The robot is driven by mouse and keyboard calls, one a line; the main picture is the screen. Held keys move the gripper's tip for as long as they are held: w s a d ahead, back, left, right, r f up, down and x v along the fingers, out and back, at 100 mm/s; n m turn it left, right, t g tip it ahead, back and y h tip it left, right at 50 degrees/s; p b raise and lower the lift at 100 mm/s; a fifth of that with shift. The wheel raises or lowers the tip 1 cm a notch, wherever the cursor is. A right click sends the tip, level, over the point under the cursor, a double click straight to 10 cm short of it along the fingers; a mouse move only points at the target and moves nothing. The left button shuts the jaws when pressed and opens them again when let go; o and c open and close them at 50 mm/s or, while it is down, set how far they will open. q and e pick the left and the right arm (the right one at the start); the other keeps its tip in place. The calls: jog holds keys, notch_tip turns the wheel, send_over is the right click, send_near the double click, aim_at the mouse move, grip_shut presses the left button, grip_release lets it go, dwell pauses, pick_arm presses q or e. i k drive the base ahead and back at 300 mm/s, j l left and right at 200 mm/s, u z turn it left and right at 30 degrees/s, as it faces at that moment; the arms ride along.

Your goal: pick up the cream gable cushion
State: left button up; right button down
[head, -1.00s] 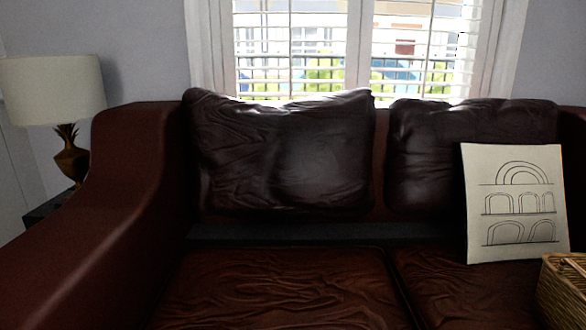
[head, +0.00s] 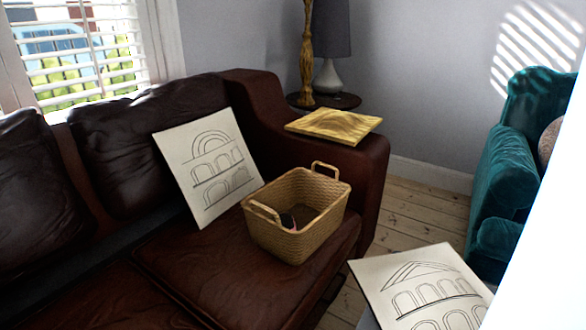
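The cream gable cushion (head: 425,292) is at the lower right of the head view, cut off by the bottom edge. It is a flat cream square with a dark line drawing of a triangular gable above rows of arches. It lies tilted in the picture; what holds it up is mostly hidden. A similar cream cushion with only arches (head: 207,166) leans against the back of the brown leather sofa (head: 185,255). Neither of my grippers is in view.
A wicker basket (head: 270,230) with a dark item inside stands on the sofa seat. A yellow wooden board (head: 334,125) lies on the sofa arm. A teal armchair (head: 505,165) stands at the right. Bare floorboards (head: 415,208) show between. A white surface fills the right edge.

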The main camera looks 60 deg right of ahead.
aim_at(430, 287)
jog(key=l+z, duration=0.1)
jog(key=z, duration=0.4)
jog(key=k+l+z, duration=0.1)
jog(key=z, duration=0.4)
jog(key=l+z, duration=0.1)
jog(key=z, duration=0.35)
jog(key=l+z, duration=0.15)
jog(key=z, duration=0.35)
jog(key=l+z, duration=0.1)
jog(key=z, duration=0.4)
jog(key=k+j, duration=0.25)
jog(key=j+u, duration=0.05)
jog(key=j, duration=0.05)
